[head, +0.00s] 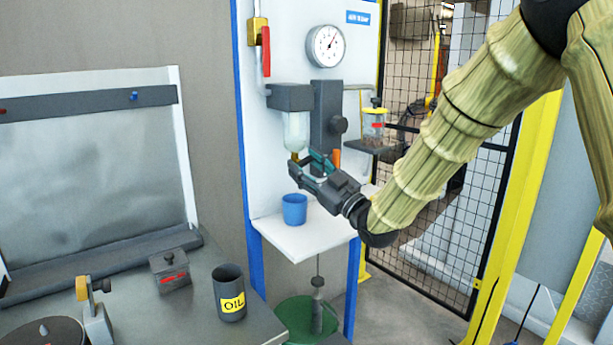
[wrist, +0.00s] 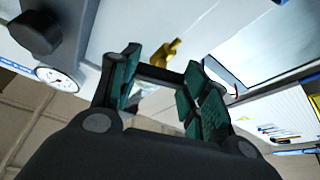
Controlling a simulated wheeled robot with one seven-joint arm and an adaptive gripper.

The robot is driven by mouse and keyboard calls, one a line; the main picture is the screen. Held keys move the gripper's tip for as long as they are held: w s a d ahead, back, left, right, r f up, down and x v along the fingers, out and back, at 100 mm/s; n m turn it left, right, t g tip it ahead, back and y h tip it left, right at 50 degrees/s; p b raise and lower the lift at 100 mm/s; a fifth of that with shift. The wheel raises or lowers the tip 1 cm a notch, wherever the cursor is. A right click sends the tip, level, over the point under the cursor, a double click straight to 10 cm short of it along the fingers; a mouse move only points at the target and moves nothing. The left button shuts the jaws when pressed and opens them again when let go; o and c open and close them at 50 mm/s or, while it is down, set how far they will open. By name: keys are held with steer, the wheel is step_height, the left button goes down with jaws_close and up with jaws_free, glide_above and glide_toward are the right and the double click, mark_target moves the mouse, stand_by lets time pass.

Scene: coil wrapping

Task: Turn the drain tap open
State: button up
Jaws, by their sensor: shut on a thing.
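The drain tap (head: 294,157) is a small brass piece under the clear bowl (head: 296,131) of the grey filter unit on the white panel. My gripper (head: 308,163) reaches in from the right, just below the bowl, with its teal fingers at the tap. The brass tap also shows in the wrist view (wrist: 166,51), beyond the gap between my fingers (wrist: 162,66). The fingers are shut on the tap with a gap between them. The exact contact is partly hidden by the fingers, and I cannot tell the tap's turn angle.
A blue cup (head: 294,209) stands on the white shelf (head: 312,237) below my gripper. A gauge (head: 326,46) and a red-handled valve (head: 266,52) are above. An orange piece (head: 336,158) is close to the right. An oil can (head: 229,292) stands on the grey bench.

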steer(key=shift+n, duration=0.4)
steer(key=o, duration=1)
steer(key=shift+d, duration=0.1)
steer(key=v, duration=1.2)
steer(key=shift+d, duration=0.1)
